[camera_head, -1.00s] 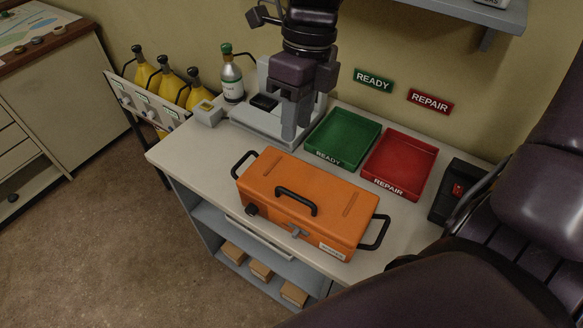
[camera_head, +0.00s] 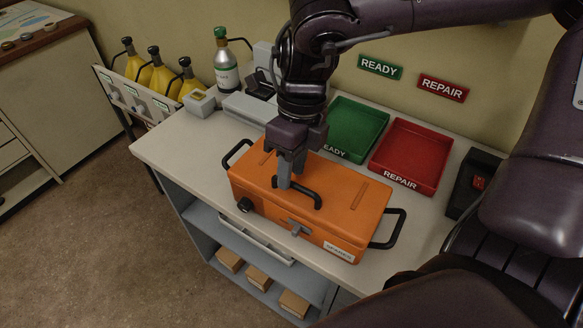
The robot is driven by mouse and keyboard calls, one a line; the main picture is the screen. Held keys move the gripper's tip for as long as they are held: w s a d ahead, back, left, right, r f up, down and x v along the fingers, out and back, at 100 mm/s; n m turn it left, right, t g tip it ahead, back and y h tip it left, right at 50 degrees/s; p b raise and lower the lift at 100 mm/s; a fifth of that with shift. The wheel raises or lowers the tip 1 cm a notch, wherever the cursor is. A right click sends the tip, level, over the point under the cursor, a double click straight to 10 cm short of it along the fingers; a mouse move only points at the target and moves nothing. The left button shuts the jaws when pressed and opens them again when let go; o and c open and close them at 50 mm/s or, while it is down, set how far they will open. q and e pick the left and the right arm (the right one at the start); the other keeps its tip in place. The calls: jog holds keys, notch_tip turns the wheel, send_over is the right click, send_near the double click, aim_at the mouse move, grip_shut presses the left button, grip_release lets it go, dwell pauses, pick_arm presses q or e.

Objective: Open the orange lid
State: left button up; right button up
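The orange case (camera_head: 262,206) stands on the white counter, its orange lid (camera_head: 345,192) shut flat. A black handle (camera_head: 308,193) arches over the lid's middle, and a grey latch (camera_head: 298,227) sits on the front side. My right gripper (camera_head: 291,178) points down at the left part of the lid handle. Its two grey fingers look apart, one in front of the handle and one behind. The front finger hides part of the handle, so contact is unclear. My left gripper is out of view.
A green tray (camera_head: 352,118) and a red tray (camera_head: 412,153) lie behind the case. A dark box with a red switch (camera_head: 478,183) is at the right. A green-capped bottle (camera_head: 226,72) stands at the back left. The counter's left front (camera_head: 185,145) is clear.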

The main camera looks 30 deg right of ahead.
jog(key=shift+a+f, duration=0.1)
jog(key=shift+f, duration=0.35)
jog(key=shift+s, duration=0.1)
grip_shut()
jog(key=shift+r, duration=0.2)
